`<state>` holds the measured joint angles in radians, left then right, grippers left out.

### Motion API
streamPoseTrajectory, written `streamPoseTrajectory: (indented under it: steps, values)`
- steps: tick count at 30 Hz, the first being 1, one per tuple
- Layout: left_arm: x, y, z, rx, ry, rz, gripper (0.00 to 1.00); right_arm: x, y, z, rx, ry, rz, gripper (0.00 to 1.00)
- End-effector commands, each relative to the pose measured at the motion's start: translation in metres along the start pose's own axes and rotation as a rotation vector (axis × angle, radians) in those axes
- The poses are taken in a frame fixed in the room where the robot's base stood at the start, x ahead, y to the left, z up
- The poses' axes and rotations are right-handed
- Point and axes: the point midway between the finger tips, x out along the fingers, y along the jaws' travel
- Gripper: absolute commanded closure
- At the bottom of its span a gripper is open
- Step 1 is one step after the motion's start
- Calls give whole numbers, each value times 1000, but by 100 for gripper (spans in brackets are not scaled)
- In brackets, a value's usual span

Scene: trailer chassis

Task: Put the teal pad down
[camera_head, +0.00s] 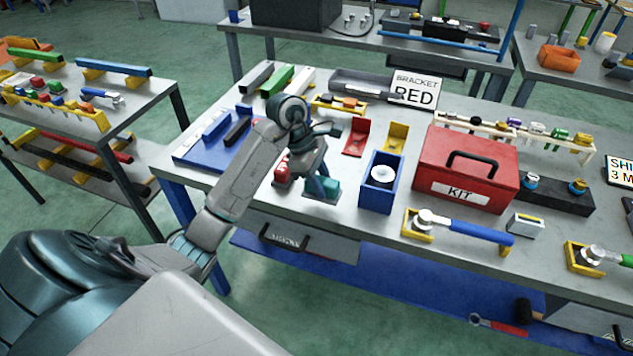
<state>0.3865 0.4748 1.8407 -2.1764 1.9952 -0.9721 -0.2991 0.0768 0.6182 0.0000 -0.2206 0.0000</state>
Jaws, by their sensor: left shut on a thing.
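The teal pad (331,190) is a small teal block at the near edge of the grey workbench, left of the blue box. My left arm reaches in from the left, and my left gripper (322,186) points down with its fingers shut on the teal pad. The gripper partly hides the pad. I cannot tell whether the pad touches the bench top or is held slightly above it. My right gripper is not in view.
A blue box (378,193) with a white roll, a red KIT case (470,158) and red and yellow brackets (356,138) are to the right. A blue tray (192,152) lies left on the bench (330,222).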

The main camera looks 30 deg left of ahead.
Motion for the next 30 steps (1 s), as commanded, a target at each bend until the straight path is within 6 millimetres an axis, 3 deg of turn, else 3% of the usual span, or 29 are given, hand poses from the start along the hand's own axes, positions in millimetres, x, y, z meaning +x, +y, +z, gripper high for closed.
streamPoseTrajectory:
  steps: [3,10,15,21,30]
  values:
    - [-11,24,-11,-5,0,-1,89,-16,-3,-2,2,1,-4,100]
    - [-12,52,-28,-1,-1,0,89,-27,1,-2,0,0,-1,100]
    - [-7,56,-33,-1,-1,-2,89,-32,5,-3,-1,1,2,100]
    - [16,55,-43,-2,-1,-4,89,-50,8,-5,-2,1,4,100]
    - [23,56,-46,2,-1,1,89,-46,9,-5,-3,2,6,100]
